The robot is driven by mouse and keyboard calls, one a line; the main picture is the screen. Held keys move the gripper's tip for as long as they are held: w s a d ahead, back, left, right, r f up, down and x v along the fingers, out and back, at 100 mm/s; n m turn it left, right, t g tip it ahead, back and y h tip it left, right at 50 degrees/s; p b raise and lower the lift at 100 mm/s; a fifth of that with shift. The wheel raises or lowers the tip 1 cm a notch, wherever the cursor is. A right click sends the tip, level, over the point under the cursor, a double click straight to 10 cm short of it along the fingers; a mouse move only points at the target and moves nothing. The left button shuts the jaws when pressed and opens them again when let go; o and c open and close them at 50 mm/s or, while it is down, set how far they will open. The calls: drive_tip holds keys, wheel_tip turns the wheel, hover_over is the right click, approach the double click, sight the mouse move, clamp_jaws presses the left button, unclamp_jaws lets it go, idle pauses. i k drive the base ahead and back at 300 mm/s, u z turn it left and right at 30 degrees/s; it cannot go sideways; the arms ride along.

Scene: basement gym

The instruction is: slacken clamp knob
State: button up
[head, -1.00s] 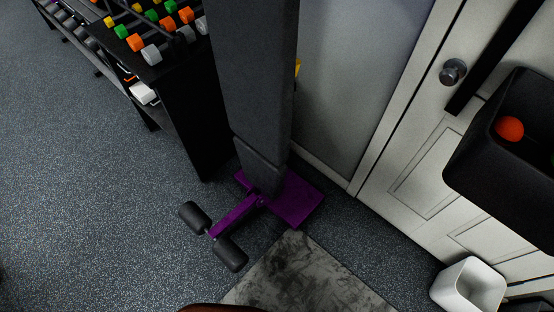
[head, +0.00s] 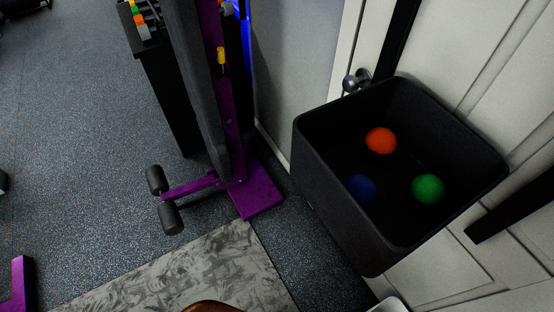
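A yellow-topped knob (head: 221,56) sticks out from the purple frame of an upright padded bench (head: 262,189), in the upper middle of the head view. It is small here, and I cannot tell whether it is the clamp knob or how tight it is. The bench's grey pad stands just left of the knob, and its purple foot rests on the floor. Two dark foam rollers (head: 157,181) sit low on the bench's left side.
A black open bin (head: 329,196) holding orange, blue and green balls stands large at right, before a white door (head: 473,256). A dark rack (head: 170,101) stands behind the bench. Speckled floor at left is mostly clear. A grey mat (head: 207,271) lies in front.

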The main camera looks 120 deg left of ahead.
sight(231, 149)
drive_tip(key=i, duration=0.4)
drive_tip(key=u, duration=4.35)
drive_tip(key=i, duration=1.65)
drive_tip(key=z, duration=0.45)
drive_tip(key=k, duration=0.3)
drive_tip(key=u, duration=0.2)
